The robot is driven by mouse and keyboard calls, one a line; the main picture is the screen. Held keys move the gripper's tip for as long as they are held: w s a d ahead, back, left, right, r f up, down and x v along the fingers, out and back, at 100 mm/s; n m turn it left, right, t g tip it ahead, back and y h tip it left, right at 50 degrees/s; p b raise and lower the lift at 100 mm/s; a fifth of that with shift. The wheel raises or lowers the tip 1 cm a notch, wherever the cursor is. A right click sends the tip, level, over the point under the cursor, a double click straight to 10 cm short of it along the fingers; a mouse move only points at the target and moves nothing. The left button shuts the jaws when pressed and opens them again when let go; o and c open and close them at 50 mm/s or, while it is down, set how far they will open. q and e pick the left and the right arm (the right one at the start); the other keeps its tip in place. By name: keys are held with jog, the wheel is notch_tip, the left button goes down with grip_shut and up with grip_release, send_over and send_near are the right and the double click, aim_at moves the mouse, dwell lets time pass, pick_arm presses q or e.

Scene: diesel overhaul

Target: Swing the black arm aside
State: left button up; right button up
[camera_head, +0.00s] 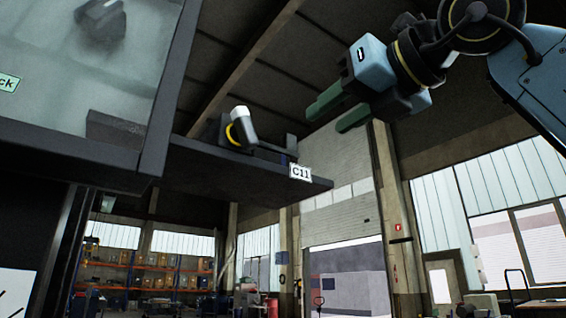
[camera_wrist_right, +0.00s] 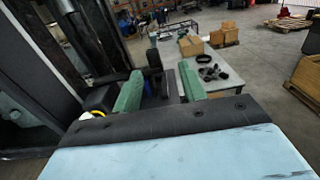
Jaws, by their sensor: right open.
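A dark shelf labelled C11 (camera_head: 240,174) juts out from the cabinet at the left in the head view. On it sits a dark device with a white and yellow part (camera_head: 241,128) and a short black upright piece (camera_head: 291,143), which may be the black arm. My right gripper (camera_head: 327,118) is open, its green fingers pointing left, above and to the right of the shelf end. In the right wrist view, a black upright piece (camera_wrist_right: 154,62) shows between the open fingers; I cannot tell whether anything touches it. My left gripper is not in view.
A cabinet with a glass front (camera_head: 90,60) stands at the left, close to the shelf. In the right wrist view, a grey table (camera_wrist_right: 222,101) holds cardboard boxes (camera_wrist_right: 191,46) and dark parts beyond the fingers. The space right of the shelf is clear.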

aim_at(283, 142)
jog(key=w+a, duration=0.1)
jog(key=w+a+p, duration=0.2)
jog(key=a, duration=0.1)
jog(key=shift+r, duration=0.25)
jog(key=p+x, duration=0.2)
jog(key=x, duration=0.4)
jog(key=shift+w, duration=0.15)
jog(key=shift+w+a, duration=0.15)
jog(key=shift+w, duration=0.05)
jog(key=shift+s, duration=0.1)
jog(key=shift+c, duration=0.8)
jog(key=c, duration=0.7)
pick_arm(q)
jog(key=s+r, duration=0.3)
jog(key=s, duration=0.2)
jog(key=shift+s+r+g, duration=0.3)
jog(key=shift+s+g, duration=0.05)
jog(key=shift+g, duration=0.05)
pick_arm(e)
grip_shut()
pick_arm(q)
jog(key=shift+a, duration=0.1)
